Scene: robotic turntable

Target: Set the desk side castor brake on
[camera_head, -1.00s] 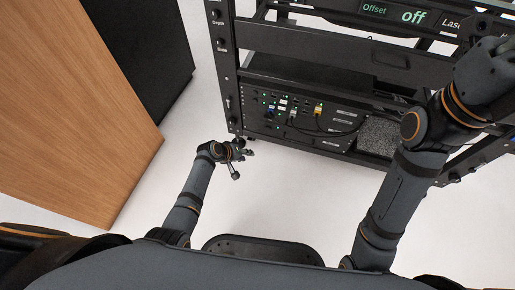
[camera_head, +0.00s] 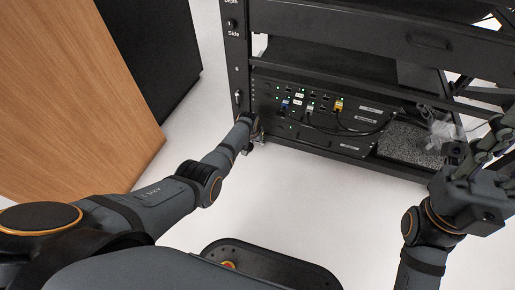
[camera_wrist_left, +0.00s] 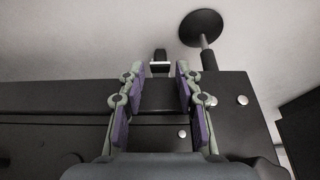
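The black rack (camera_head: 365,30) stands ahead; my left arm reaches to its lower left corner. My left gripper (camera_head: 254,132) is small and partly hidden by its own wrist there. In the left wrist view, my left gripper (camera_wrist_left: 159,72) is open, its purple-padded fingers apart over the rack's dark bottom frame (camera_wrist_left: 60,100). A small dark tab with a pale bar (camera_wrist_left: 160,62) shows just beyond the fingertips; I cannot tell whether it is the castor brake. A black disc on a metal stem (camera_wrist_left: 201,27) is to its right. My right gripper (camera_head: 488,145) is raised at the right, its opening unclear.
A wooden panel (camera_head: 70,90) and a dark cabinet (camera_head: 150,45) stand at the left. The rack holds a panel with cables and small lights (camera_head: 310,110). The pale floor (camera_head: 300,190) in front of the rack is clear.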

